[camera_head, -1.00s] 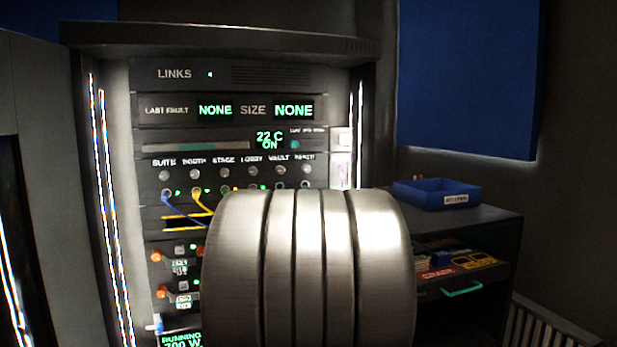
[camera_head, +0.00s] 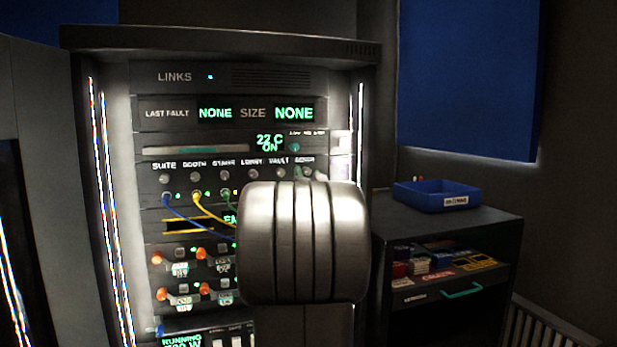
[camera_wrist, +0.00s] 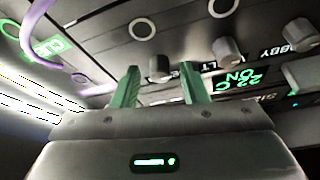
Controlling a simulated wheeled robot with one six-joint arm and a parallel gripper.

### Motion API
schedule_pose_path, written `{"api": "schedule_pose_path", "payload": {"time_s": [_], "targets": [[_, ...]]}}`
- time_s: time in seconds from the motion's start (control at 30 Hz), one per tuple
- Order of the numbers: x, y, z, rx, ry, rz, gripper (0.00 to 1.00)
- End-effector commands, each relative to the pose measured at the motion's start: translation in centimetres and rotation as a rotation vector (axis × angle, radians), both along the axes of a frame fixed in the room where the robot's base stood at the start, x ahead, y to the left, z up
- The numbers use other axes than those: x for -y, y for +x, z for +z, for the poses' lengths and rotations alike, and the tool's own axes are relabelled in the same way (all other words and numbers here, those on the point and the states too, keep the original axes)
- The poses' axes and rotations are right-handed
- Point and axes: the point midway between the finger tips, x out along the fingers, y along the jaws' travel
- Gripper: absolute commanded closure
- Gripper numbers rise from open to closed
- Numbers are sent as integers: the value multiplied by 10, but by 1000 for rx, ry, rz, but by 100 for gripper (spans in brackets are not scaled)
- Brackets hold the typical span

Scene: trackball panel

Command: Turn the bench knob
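The row of link knobs runs across the rack panel under the labels suite, booth, stage, lobby, vault and bench. The bench knob (camera_wrist: 160,68) is a small grey knob at the right end of that row in the head view and shows upside down in the wrist view. My gripper (camera_wrist: 161,70) is open, with its two green fingers apart. In the wrist picture the knob appears between the fingertips, with a gap on each side. How deep the fingers reach around it I cannot tell. In the head view my arm hides most of the gripper.
The vault knob (camera_wrist: 228,50) is close beside one finger, with the lobby knob (camera_wrist: 299,34) farther along. A purple cable (camera_wrist: 66,46) hangs on the other side. Blue and yellow cables (camera_head: 203,203) cross the lower panel. A blue bin (camera_head: 436,195) stands on the right cabinet.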

Motion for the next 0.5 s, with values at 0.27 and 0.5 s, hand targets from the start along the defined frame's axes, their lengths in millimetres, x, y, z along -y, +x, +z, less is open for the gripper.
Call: {"api": "schedule_pose_path", "payload": {"time_s": [0.27,0.5], "targets": [[0,0,0,0,0,0,100],[1,0,-1,9,-28,0,100]]}}
